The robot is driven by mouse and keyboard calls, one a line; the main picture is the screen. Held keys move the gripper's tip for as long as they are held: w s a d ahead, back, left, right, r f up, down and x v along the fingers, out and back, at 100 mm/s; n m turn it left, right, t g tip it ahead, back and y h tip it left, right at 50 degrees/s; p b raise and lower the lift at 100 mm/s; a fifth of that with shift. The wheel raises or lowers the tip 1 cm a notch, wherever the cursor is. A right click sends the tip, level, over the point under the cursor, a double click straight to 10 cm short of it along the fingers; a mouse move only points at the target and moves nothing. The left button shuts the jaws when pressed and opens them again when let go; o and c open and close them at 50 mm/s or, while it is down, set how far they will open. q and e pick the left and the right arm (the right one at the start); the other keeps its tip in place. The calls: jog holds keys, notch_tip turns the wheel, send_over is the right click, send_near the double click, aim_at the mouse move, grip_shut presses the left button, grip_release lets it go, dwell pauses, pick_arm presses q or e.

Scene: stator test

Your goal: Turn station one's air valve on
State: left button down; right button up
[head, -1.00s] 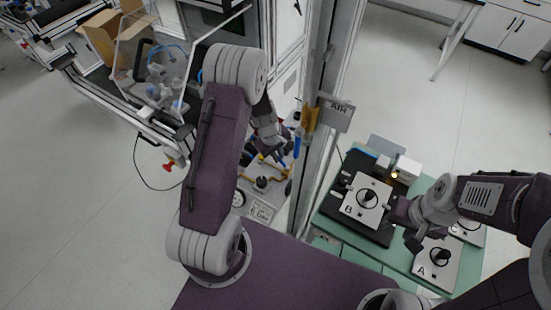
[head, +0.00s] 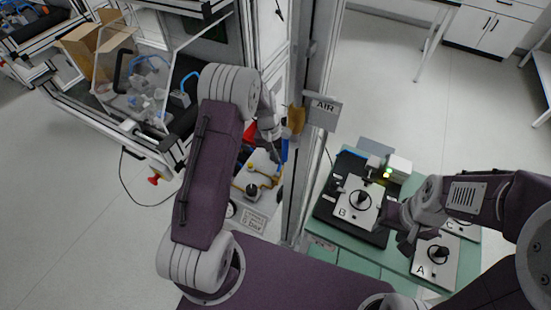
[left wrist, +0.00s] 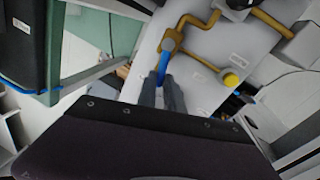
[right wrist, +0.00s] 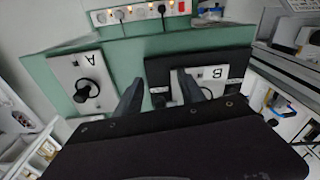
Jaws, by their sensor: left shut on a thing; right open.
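The air valve's blue lever (head: 284,149) shows near the post under the AIR sign (head: 322,113). In the left wrist view the blue lever (left wrist: 164,62) runs from the brass pipe (left wrist: 203,62) down between my fingers. My left gripper (left wrist: 161,82) is shut on it. In the head view my left gripper (head: 276,140) is beside the lever, partly hidden by its own wrist. My right gripper (head: 386,220) is open and empty over the green table, near plate B (head: 357,202); its fingers (right wrist: 160,84) also show apart in the right wrist view.
The green table (head: 345,257) holds plates B and A (head: 436,262) and a small box with a lit green lamp (head: 387,175). The metal post (head: 305,190) stands between my grippers. A clear-walled machine (head: 140,75) stands at the left. Open floor lies at the lower left.

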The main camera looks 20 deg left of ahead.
pick_arm(q)
jog(key=shift+d+m+g, duration=0.15)
jog(key=shift+d+m, duration=0.15)
jog(key=shift+m, duration=0.4)
jog(key=shift+d+m+g, duration=0.15)
jog(key=shift+d+m, duration=0.15)
jog(key=shift+m, duration=0.4)
jog(key=c, duration=1.5)
grip_release()
pick_arm(e)
jog(key=shift+r, duration=0.25)
pick_arm(q)
jog(key=r, duration=0.3)
jog(key=a+r, duration=0.1)
jog(key=r, duration=0.4)
jog(key=shift+w+a+r, duration=0.2)
jog(key=shift+a+r, duration=0.15)
jog(key=shift+r, duration=0.05)
